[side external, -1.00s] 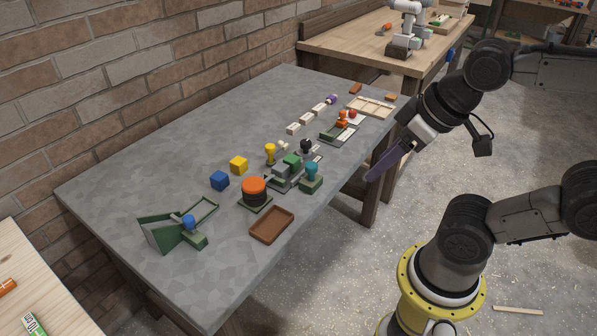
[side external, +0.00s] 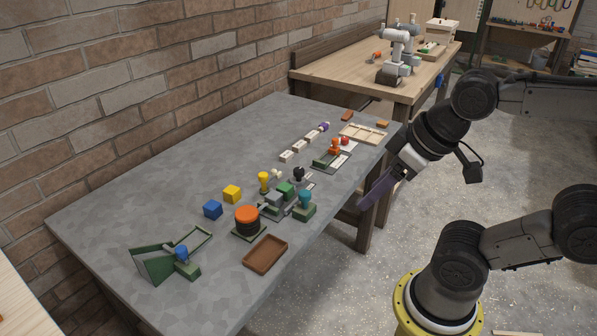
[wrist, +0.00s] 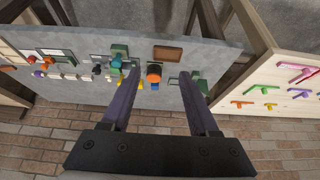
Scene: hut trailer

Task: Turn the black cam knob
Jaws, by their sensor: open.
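The black cam knob (side external: 298,173) stands upright on a small plate near the middle of the grey table, beside green and grey blocks. In the wrist view it is a small dark shape (wrist: 97,69) left of my fingers. My gripper (side external: 377,190) has long purple fingers and hangs beyond the table's right edge in the side view, well apart from the knob. In the wrist view my gripper (wrist: 161,76) has its fingers spread with nothing held between them. The knob's exact turn angle is too small to tell.
Around the knob are a yellow knob (side external: 264,180), a teal knob (side external: 305,197) and a large orange-topped button (side external: 247,217). A brown tray (side external: 265,253) lies at the near edge. A brick wall runs behind the table (side external: 120,230). The table's left part is mostly clear.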

